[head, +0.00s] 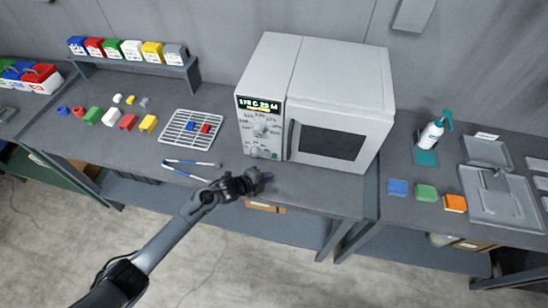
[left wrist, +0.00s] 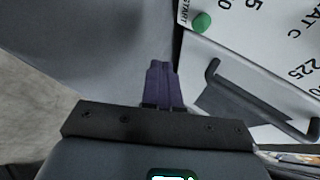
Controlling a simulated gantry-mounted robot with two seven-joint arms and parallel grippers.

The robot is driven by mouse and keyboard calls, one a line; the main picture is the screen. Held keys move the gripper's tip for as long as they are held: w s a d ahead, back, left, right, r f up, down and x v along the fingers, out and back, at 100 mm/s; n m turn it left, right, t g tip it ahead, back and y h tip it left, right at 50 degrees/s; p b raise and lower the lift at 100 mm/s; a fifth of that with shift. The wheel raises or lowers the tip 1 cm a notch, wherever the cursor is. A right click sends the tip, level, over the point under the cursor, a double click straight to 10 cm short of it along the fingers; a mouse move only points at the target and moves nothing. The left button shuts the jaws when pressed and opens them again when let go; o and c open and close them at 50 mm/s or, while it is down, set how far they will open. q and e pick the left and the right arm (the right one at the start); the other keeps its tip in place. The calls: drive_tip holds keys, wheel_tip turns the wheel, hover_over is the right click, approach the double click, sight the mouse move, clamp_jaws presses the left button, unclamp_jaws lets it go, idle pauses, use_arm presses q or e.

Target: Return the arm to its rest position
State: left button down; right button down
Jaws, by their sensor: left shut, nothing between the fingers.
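My left gripper (head: 266,176) is at the front edge of the grey bench, below the oven's control panel. It also shows in the left wrist view (left wrist: 161,66), where its purple fingers are together with nothing between them. The oven (head: 318,95) is white, with its dark-windowed door closed. Part of its white front with dials and a green button (left wrist: 201,22) shows at the upper right of the left wrist view. The gripper appears apart from the oven. My right gripper is in neither view.
Blue-and-white tongs (head: 188,168) lie near the bench edge. Several coloured blocks lie at the left. A spray bottle (head: 432,131), coloured blocks and grey trays (head: 497,200) are on the right bench.

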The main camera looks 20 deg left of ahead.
use_arm(q)
drive_tip(key=s+d+r+n+g+y, duration=0.1)
drive_tip(key=s+d+n+g+y, duration=0.15)
drive_tip(key=s+n, duration=0.8)
drive_tip(key=s+a+r+n+g+y, duration=0.15)
drive_tip(key=s+r+n, duration=0.3)
drive_tip(key=s, duration=0.75)
drive_tip(key=s+a+r+n+g+y, duration=0.1)
drive_tip(key=s+a+r+n+g, duration=0.25)
drive_tip(key=s, duration=0.75)
wheel_tip(320, 180, up, 16)
drive_tip(key=s+n+p, duration=0.1)
drive_tip(key=p, duration=1.4)
drive_tip(key=shift+s+n+t, duration=0.15)
drive_tip(key=shift+n+t, duration=0.2)
drive_tip(key=shift+t, duration=0.1)
